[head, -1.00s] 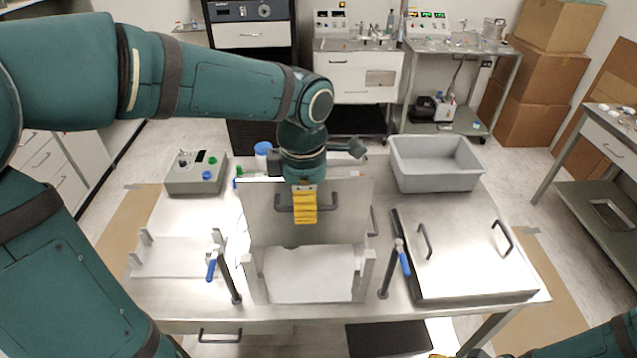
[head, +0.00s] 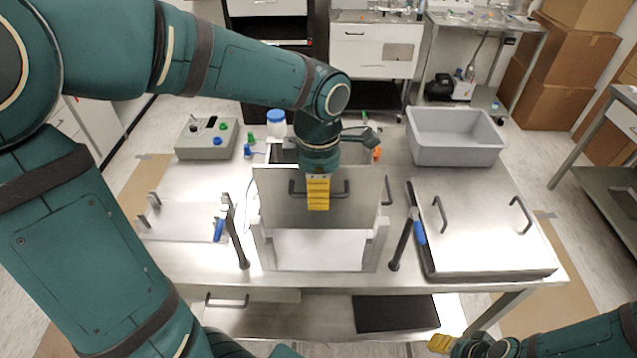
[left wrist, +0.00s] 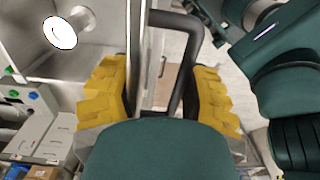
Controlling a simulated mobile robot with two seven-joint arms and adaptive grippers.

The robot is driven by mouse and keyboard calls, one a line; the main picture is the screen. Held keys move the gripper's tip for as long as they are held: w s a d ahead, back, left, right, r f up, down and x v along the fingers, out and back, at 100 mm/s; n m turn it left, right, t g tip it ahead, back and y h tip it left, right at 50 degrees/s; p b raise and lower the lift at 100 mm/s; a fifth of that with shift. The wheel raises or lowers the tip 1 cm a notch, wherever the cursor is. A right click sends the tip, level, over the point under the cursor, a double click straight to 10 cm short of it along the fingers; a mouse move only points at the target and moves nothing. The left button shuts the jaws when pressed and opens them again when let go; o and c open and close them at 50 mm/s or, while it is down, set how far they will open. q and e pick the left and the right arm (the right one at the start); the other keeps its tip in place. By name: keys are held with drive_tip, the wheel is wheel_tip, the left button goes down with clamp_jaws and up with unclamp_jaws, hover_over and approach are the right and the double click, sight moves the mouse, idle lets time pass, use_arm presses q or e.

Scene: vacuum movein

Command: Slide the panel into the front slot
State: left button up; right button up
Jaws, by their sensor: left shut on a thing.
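The flat metal panel (head: 275,212) stands roughly upright at the table's middle, with a black bar handle (head: 341,189). My left gripper (head: 318,196) is above the table and shut on this handle; the left wrist view shows the handle (left wrist: 187,70) between its yellow fingers (left wrist: 165,95). The front slot's frame has a left upright (head: 264,249) and a right upright (head: 375,247). The panel's lower edge is near the tops of these uprights. I cannot tell whether it is inside their grooves. My right gripper (head: 447,343) is low at the front right, partly seen.
Blue-handled clamps stand left (head: 239,240) and right (head: 403,240) of the frame. A lid with two handles (head: 480,235) lies on the right, a grey bin (head: 455,155) behind it. A control box (head: 206,145) and a blue-capped bottle (head: 276,127) stand at the back left.

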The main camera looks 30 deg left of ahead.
drive_tip(key=shift+a+f+b, duration=0.1)
drive_tip(key=shift+f+b, duration=1.25)
drive_tip(key=shift+f, duration=0.4)
drive_tip(key=shift+f+b, duration=0.35)
drive_tip(key=shift+b, duration=0.05)
drive_tip(key=shift+f, duration=0.1)
idle(0.4)
